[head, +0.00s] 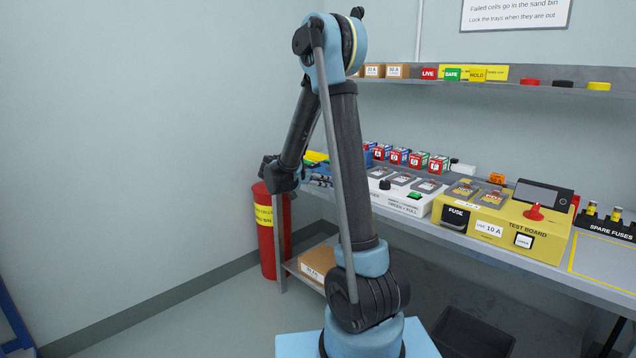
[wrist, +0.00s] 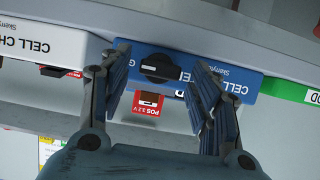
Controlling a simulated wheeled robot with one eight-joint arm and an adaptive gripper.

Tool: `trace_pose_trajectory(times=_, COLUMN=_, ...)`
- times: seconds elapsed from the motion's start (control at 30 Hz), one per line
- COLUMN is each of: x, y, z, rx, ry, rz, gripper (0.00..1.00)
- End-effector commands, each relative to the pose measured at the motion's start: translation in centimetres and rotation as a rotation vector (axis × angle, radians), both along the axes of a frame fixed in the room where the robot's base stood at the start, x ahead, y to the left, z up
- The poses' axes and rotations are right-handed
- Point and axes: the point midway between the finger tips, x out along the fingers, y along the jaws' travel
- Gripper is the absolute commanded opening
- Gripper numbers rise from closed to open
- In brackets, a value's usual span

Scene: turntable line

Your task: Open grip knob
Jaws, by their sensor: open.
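A black grip knob (wrist: 160,68) sits on the blue front panel (wrist: 238,82) of a unit with upside-down white lettering. The knob's bar lies roughly crosswise in the wrist view. My gripper (wrist: 161,60) is open, one finger on each side of the knob, with visible gaps; I cannot tell whether the fingertips are level with it in depth. In the head view my gripper (head: 320,181) is at the left end of the bench. The knob is not discernible there, where my wrist and the small scale hide it.
A white unit (wrist: 45,45) adjoins the blue one on the left. A red-labelled cell (wrist: 147,101) shows between my fingers.

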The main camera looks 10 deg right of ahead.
Motion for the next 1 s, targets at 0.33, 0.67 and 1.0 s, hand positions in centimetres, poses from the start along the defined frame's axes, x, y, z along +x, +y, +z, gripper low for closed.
trace_pose_trajectory(times=0.33, x=-0.01, y=0.01, z=0.00, rx=0.000, ry=0.000, rz=0.000, gripper=0.23)
trace_pose_trajectory(times=0.67, x=0.07, y=0.07, z=0.02, rx=-0.009, ry=0.012, rz=0.001, gripper=0.13)
trace_pose_trajectory(times=1.0, x=0.37, y=0.28, z=0.00, rx=-0.108, ry=0.147, rz=0.001, gripper=0.13)
